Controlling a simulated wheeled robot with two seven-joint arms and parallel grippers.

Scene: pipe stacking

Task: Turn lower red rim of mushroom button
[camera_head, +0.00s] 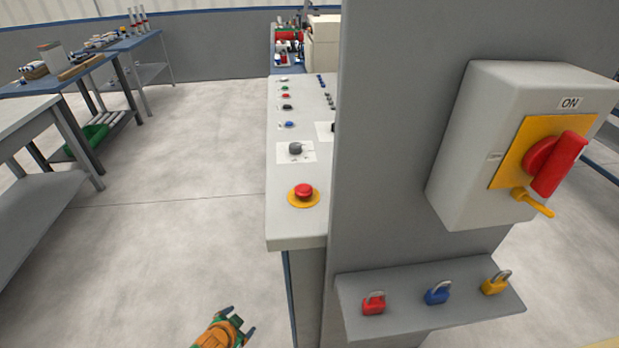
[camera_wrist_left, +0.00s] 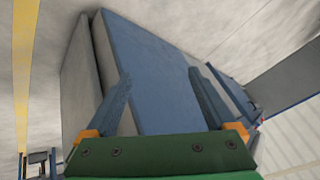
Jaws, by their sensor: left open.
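The red mushroom button (camera_head: 303,191) stands on a round yellow base at the near end of the light grey console top (camera_head: 285,228). Its lower rim is small in the head view and hard to make out. My left gripper (camera_head: 243,321) is open and empty at the bottom of the head view, below and to the left of the button, apart from it. In the left wrist view its two fingers (camera_wrist_left: 160,100) are spread, with a blue and grey cabinet side (camera_wrist_left: 150,70) behind them. The button does not show there. My right gripper is not in view.
A tall grey panel (camera_head: 390,150) stands right of the button, bearing a switch box (camera_head: 465,150) with a red handle. A shelf (camera_head: 405,318) below holds red, blue and yellow padlocks. Several small buttons and a grey knob (camera_head: 295,148) lie farther along the console.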

